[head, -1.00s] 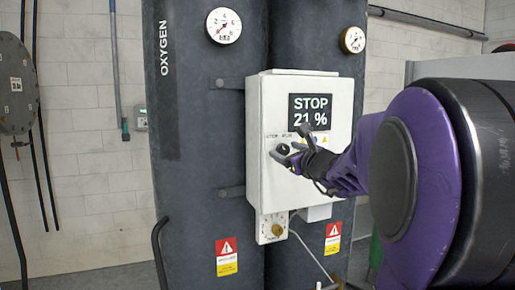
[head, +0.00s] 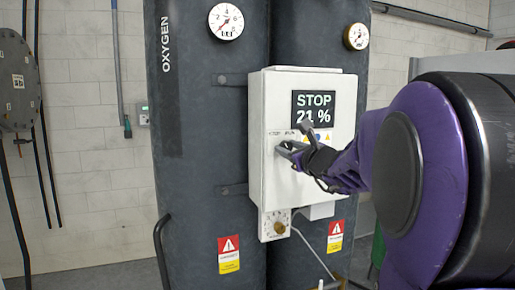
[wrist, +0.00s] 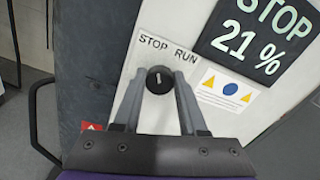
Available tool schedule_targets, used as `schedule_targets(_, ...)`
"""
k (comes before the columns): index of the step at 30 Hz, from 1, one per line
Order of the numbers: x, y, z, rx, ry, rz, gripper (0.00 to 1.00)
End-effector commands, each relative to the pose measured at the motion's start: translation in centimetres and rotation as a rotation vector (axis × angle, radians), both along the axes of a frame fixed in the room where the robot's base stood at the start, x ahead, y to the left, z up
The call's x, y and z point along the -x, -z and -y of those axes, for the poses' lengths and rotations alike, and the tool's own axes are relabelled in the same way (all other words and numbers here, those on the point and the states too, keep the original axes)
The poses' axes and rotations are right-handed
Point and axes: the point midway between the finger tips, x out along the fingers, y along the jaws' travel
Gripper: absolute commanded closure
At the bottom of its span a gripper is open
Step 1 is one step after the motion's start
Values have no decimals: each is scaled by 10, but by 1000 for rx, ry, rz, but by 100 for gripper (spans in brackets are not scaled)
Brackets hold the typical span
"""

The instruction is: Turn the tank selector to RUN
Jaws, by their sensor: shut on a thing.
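The tank selector is a round black knob (wrist: 160,80) with a short white mark, on the white control box (head: 265,165). In the wrist view the STOP label is to its upper left and the RUN label to its upper right. The mark stands near upright in that view, between the two labels. My gripper (wrist: 160,88) is shut on the knob, one finger on each side. In the head view my gripper (head: 283,150) reaches the box front from the right and hides the knob. The display (head: 314,109) reads STOP 21 %.
Two dark tanks stand behind the box; the left one (head: 205,130) is marked OXYGEN. Gauges (head: 226,21) sit above. A smaller dial with a brass knob (head: 279,226) is under the box. A bent dark handle (head: 159,250) is at lower left.

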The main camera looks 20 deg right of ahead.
Motion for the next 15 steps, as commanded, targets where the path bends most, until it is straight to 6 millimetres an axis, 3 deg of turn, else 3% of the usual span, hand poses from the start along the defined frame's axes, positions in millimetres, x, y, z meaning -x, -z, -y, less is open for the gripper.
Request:
schedule_targets(8, 0, -1, 0, -49, 0, -2, 100)
schedule_targets(15, 0, -1, 0, -200, -1, -6, 100)
